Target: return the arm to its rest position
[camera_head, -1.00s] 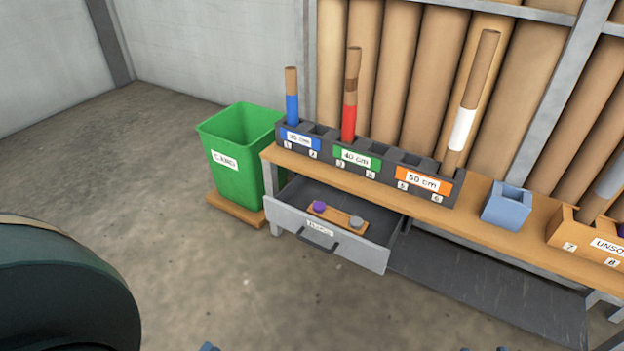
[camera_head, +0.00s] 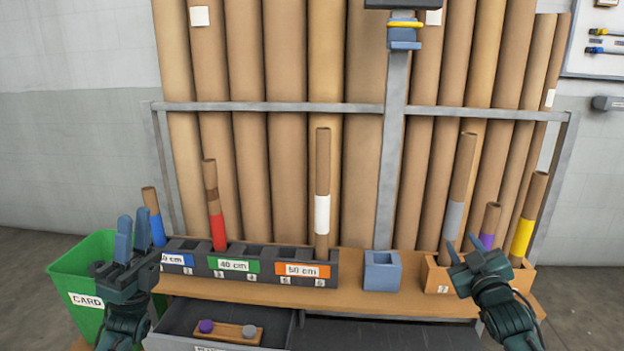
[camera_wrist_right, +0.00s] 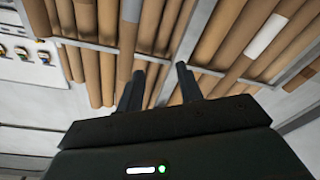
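My left gripper (camera_head: 133,216) is raised in front of the green CARD bin at the left of the head view. Its two fingers point up with a gap between them, and nothing is in it. My right gripper (camera_head: 463,246) is raised in front of the orange unsorted rack (camera_head: 437,274) at the right. Its fingers are apart and empty; the right wrist view also shows the open fingers (camera_wrist_right: 159,82), pointing toward the tall tubes. The right gripper and forearm hide part of the orange rack.
A wooden bench (camera_head: 340,292) carries a dark sorting rack (camera_head: 345,263) and a blue box (camera_head: 382,271). Below, an open drawer (camera_head: 285,325) holds a board with purple and grey caps. The green bin (camera_head: 82,262) stands left. Tall cardboard tubes (camera_head: 327,70) line the back.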

